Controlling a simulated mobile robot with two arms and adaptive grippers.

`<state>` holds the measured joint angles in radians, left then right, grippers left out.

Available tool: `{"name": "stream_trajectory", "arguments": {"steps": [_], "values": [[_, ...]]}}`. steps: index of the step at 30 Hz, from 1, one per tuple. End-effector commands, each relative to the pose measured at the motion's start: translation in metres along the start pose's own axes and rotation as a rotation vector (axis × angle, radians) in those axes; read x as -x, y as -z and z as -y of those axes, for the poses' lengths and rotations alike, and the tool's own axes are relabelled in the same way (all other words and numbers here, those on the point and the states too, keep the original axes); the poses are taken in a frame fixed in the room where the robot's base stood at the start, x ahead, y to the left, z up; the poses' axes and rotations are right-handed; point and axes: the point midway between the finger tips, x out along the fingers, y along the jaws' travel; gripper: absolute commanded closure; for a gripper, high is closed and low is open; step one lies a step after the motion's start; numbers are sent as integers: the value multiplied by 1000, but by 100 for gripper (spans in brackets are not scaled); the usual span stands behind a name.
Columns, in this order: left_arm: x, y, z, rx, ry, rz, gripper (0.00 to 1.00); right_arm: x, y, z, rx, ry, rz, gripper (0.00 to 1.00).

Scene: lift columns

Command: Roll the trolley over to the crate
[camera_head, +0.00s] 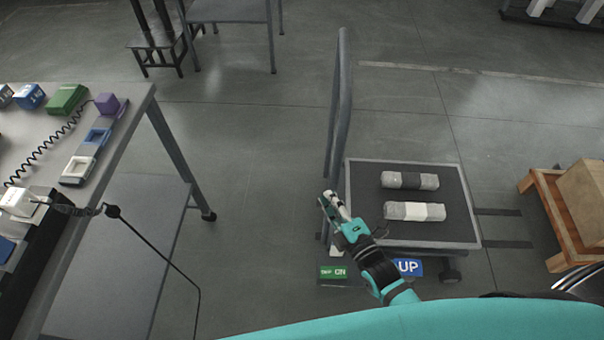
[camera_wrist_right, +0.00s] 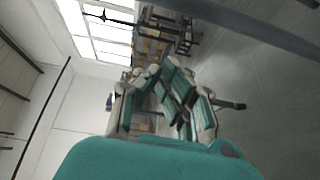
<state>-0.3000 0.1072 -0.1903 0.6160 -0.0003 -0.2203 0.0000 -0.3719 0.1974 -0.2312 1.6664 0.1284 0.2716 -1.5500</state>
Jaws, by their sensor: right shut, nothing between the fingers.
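The trolley (camera_head: 412,240) has a low grey-framed deck with a dark mat and an upright grey handle (camera_head: 341,110) on its left side. Two wrapped bundles, one with a dark band (camera_head: 410,180) and one with a white band (camera_head: 415,211), lie on the deck. A tan crate-like box (camera_head: 588,205) is partly cut off at the right edge. My right gripper (camera_head: 329,202) is shut and empty beside the trolley's left edge, near the handle's base. It also shows in the right wrist view (camera_wrist_right: 163,78). My left gripper is out of view.
The box rests on a wooden stand (camera_head: 548,197). Two dark floor strips (camera_head: 505,244) lie between trolley and stand. Green and blue labels (camera_head: 408,267) show at the trolley's near side. A workbench (camera_head: 125,140) with coloured blocks stands at left. The floor behind the trolley is open.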

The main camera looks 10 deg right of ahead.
Motion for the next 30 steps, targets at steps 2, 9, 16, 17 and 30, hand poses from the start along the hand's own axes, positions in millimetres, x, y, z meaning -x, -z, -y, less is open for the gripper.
{"name": "stream_trajectory", "arguments": {"steps": [2,9,16,17,30], "values": [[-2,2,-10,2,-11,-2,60,-2,1,-13,39,-35,-4,100],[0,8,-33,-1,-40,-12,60,-31,2,-20,51,-47,-5,100],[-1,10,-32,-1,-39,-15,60,-81,2,-21,49,-45,-5,100],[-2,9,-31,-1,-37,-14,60,-87,2,-21,48,-45,-4,100],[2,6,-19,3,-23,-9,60,-89,-34,-22,50,-40,-5,100]]}}
